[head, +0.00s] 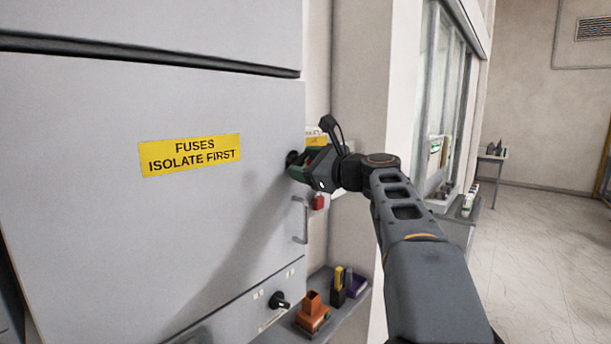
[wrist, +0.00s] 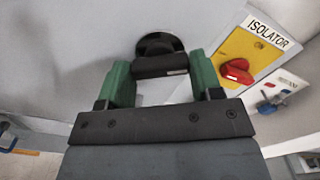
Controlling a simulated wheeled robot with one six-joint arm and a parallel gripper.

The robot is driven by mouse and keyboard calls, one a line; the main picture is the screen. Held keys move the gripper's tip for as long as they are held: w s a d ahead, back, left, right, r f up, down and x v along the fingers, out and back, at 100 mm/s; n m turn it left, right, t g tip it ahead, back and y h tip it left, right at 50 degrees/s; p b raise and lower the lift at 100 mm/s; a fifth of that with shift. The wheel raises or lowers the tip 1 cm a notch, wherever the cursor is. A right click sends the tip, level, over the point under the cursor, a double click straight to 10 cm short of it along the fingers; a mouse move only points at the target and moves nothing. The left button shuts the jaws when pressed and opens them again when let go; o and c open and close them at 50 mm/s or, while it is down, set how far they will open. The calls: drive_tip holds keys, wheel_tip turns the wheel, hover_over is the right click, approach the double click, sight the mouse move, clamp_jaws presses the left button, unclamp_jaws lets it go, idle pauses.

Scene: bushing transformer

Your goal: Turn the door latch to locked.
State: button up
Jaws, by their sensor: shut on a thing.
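The grey cabinet door (head: 90,190) carries a yellow label reading "FUSES ISOLATE FIRST" (head: 190,154). The black door latch (wrist: 158,50) has a round base on the grey panel and a bar-shaped grip, which lies crosswise in the wrist view. My gripper (wrist: 161,82) has green fingers on either side of this grip and is shut on it. In the head view my gripper (head: 304,164) is at the door's right edge, and the latch is mostly hidden behind it. I see no locked or unlocked mark.
A yellow plate marked "ISOLATOR" with a red handle (wrist: 236,71) is beside the latch. A grey pull handle (head: 301,222) and a red item (head: 318,202) are below my gripper. A black knob (head: 280,301) sits lower. A shelf (head: 345,316) holds an orange block (head: 312,313) and small items.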

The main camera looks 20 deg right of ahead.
drive_tip(key=n+b, duration=0.2)
drive_tip(key=n, duration=0.1)
drive_tip(key=n+b, duration=0.2)
drive_tip(key=n, duration=0.1)
drive_tip(key=shift+f+n, duration=0.2)
drive_tip(key=shift+n, duration=0.1)
drive_tip(key=n+b, duration=0.3)
drive_tip(key=n, duration=0.1)
drive_tip(key=shift+r+n, duration=0.1)
drive_tip(key=shift+n, duration=0.3)
drive_tip(key=shift+r+n, duration=0.1)
drive_tip(key=shift+n, duration=0.2)
drive_tip(key=o, duration=0.9)
drive_tip(key=b+v, duration=0.2)
drive_tip(key=v, duration=1.1)
drive_tip(key=shift+s+d+b, duration=0.2)
drive_tip(key=shift+s+b, duration=0.2)
